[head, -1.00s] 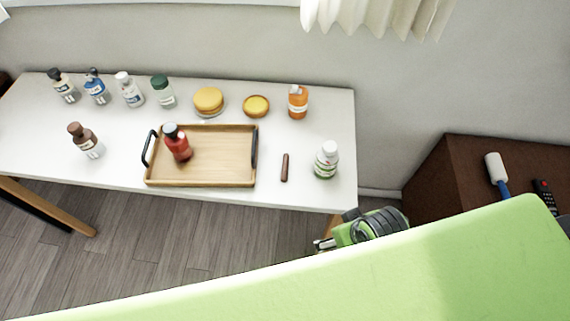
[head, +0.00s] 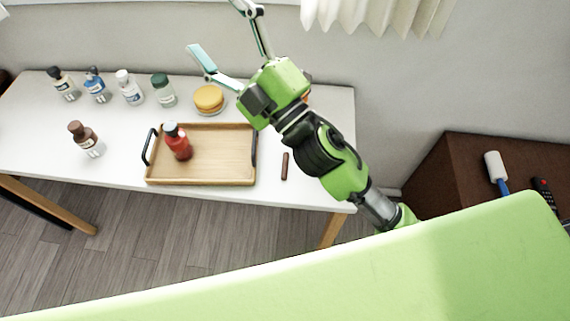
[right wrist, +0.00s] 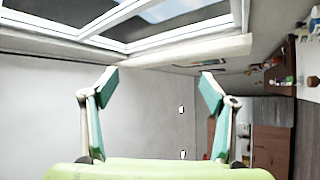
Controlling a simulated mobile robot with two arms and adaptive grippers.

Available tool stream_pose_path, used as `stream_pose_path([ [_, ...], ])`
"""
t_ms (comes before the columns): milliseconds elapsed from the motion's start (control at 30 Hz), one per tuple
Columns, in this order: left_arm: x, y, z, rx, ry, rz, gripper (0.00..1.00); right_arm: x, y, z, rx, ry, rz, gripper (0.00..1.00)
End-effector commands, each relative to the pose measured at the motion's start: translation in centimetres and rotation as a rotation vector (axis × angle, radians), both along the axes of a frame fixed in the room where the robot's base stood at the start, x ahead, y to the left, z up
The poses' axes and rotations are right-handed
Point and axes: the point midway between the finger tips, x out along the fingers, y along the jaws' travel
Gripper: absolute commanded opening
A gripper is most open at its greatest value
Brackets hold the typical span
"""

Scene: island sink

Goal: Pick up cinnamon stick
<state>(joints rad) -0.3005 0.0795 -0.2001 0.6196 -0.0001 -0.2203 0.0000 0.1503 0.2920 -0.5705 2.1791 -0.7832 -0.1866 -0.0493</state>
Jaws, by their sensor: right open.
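The cinnamon stick (head: 285,166) is a short dark brown stick lying on the white table (head: 120,165), just right of the wooden tray. My right gripper (head: 218,30) is open and empty, raised over the back of the table in the head view, with its fingers toward the wall. It is well away from the stick, up and to the left of it in the picture. The right wrist view shows both open fingers (right wrist: 158,88) with nothing between them, facing a wall and window. The stick is not seen there. My left gripper is not in view.
A wooden tray (head: 222,178) with black handles holds a red bottle (head: 179,145). Several bottles and a stack of round yellow items (head: 208,98) stand along the back. A brown bottle (head: 88,142) is at left.

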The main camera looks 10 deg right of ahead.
Motion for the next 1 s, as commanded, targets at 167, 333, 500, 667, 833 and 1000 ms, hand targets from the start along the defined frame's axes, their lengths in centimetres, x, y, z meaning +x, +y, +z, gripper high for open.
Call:
stream_pose_path([
  [167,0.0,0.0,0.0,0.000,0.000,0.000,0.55,-6.6,9.4,3.0,-0.313,-0.435,0.271,0.78],
  [333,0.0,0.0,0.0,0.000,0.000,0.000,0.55,-12.7,15.1,-1.8,-0.674,-0.779,0.542,0.78],
  [500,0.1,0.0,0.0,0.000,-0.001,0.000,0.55,-15.1,15.1,-11.4,-1.101,-1.020,0.824,0.78],
  [667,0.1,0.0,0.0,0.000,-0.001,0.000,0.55,-12.6,9.0,-20.2,-1.559,-1.114,1.090,0.78],
  [833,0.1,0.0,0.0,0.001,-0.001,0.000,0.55,-7.5,-1.2,-24.6,-2.013,-1.035,1.331,0.78],
  [1000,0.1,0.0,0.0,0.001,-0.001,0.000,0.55,-4.3,-8.5,-24.6,-2.278,-0.893,1.465,0.78],
])
